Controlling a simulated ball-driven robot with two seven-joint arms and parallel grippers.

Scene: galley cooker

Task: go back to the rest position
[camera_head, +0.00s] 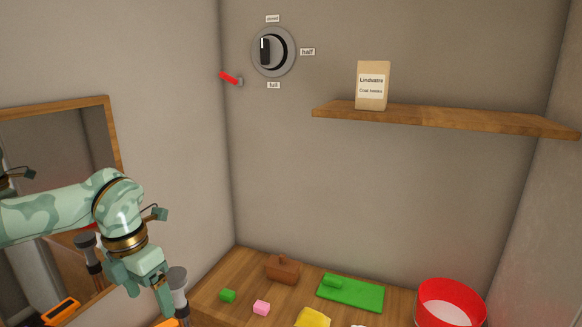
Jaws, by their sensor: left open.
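My left arm comes in from the left edge. Its green gripper (148,292) hangs pointing down, open, with nothing seen between its fingers; the lower end is partly out of frame. It is in front of the wall at the left, left of the wooden worktop (215,292) and apart from the objects there. My right gripper is not in view.
A round dial (273,51) and a red lever (230,78) are on the wall. A paper bag (372,86) stands on the shelf (440,119).

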